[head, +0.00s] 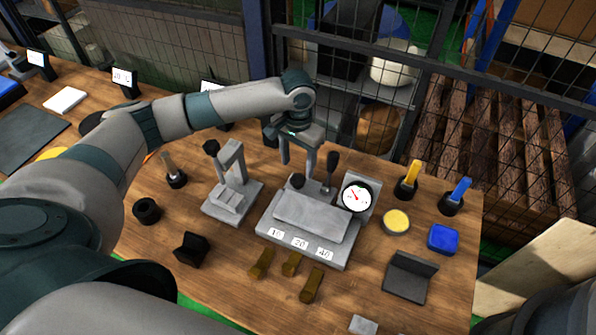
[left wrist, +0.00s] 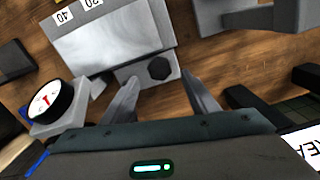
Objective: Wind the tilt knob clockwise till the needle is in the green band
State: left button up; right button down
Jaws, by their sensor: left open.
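The grinder fixture (head: 310,217) is a grey block on a plate with number labels along its front. The tilt knob (head: 297,181) is black and stands at its back left; it shows as a dark hexagonal knob in the left wrist view (left wrist: 159,68). The dial gauge (head: 357,197) has a white face and a red needle, and also shows in the left wrist view (left wrist: 45,102); I cannot make out a green band. My left gripper (head: 298,162) is open and empty, pointing down over the knob. In the left wrist view the knob lies between and just beyond the fingertips. My right gripper is not in view.
A black-handled lever (head: 331,165) stands right of the knob, close to my left gripper. A grey stand (head: 233,185) is on the left. A yellow-lidded tin (head: 396,221), a blue box (head: 443,238) and brass blocks (head: 291,264) lie around. A mesh fence (head: 450,60) runs behind the table.

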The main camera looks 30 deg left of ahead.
aim_at(298, 178)
pick_arm(q)
jog(key=shift+f+p, duration=0.55)
jog(key=shift+f, duration=2.2)
jog(key=c, duration=1)
